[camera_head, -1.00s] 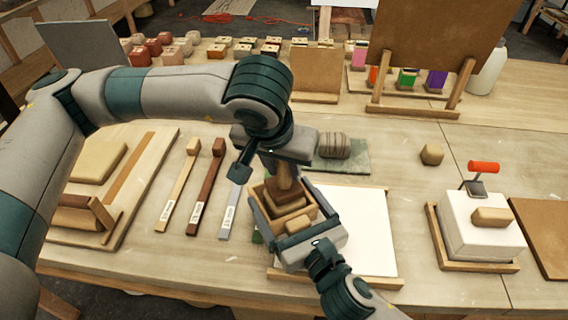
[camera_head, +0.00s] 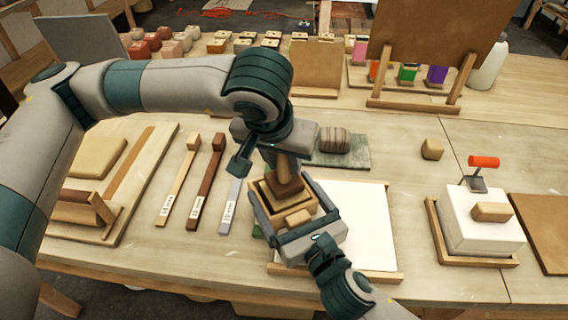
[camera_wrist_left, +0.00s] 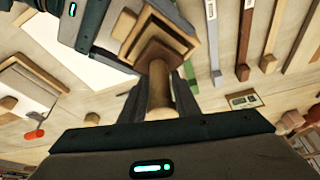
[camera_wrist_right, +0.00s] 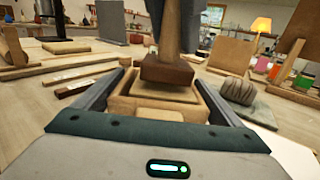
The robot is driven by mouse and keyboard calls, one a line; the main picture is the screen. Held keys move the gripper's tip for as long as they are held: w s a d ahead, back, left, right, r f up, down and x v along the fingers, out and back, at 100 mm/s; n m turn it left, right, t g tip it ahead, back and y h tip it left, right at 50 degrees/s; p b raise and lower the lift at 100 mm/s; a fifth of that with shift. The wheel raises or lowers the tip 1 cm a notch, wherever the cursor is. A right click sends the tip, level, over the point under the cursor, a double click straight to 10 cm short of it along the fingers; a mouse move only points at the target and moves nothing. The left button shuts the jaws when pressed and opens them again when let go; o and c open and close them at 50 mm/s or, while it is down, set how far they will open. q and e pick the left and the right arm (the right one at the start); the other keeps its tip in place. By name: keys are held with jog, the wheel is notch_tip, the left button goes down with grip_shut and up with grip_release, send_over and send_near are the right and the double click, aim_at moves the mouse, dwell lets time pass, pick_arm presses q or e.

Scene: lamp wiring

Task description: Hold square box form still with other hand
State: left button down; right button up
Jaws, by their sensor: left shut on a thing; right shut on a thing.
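The square wooden box form (camera_head: 262,200) stands over the near left part of the white board, and its wooden wall shows in the right wrist view (camera_wrist_right: 145,108). My right gripper (camera_head: 284,203) is shut on it, a finger along each side. My left gripper (camera_head: 284,158) is above the form, shut on the upright handle of a wooden tamper (camera_head: 287,173). The handle shows between the fingers in the left wrist view (camera_wrist_left: 160,92). The tamper's dark square block (camera_wrist_right: 166,72) is at the form's opening. Most of the form's inside is hidden by the block.
The white board (camera_head: 358,225) has a wooden front rail. Several long-handled tools (camera_head: 175,190) lie left of it. A striped lump (camera_head: 334,140) sits on a green slab behind the form. A white block (camera_head: 478,232) in a wooden tray stands right, with clear table between.

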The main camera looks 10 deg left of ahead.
pick_arm(q)
jog(key=shift+r, duration=0.5)
jog(key=shift+r, duration=3)
pick_arm(e)
jog(key=o, duration=0.9)
jog(key=shift+o, duration=0.2)
jog(key=shift+s, duration=0.1)
